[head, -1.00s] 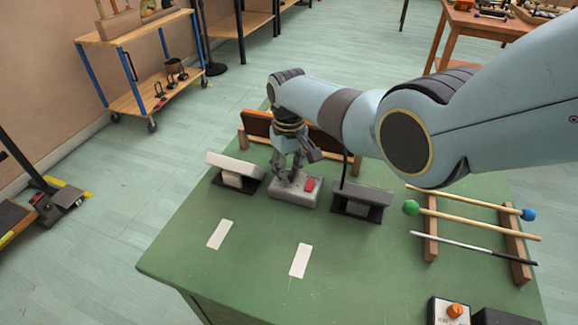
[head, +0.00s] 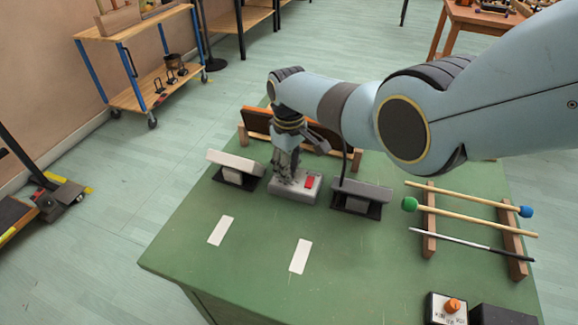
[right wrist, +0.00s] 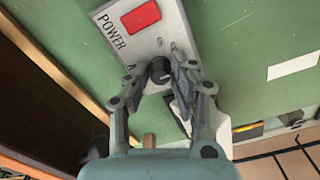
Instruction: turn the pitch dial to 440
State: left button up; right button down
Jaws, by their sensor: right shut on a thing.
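The pitch dial is a small black knob (right wrist: 160,72) on a light grey box (right wrist: 104,14) with a red switch (right wrist: 141,17) and the word POWER. Part of another letter shows beside the knob; its scale and pointer are hidden or too small to read. In the head view the grey box (head: 299,196) lies on the green bench between two tilted pads. My right gripper (head: 284,176) comes down on the box's left part, and in the right wrist view its fingers (right wrist: 158,66) are shut on the knob from both sides. My left gripper is not in view.
Tilted pads stand left (head: 236,162) and right (head: 362,193) of the box, close to the gripper. A wooden rack (head: 429,240) with mallets is at the right. A box with an orange knob (head: 453,305) is at the front right.

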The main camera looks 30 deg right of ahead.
jog(key=c, duration=1.1)
grip_release()
jog(key=shift+r, duration=0.1)
notch_tip(320, 180, up, 12)
jog(key=shift+f, duration=0.1)
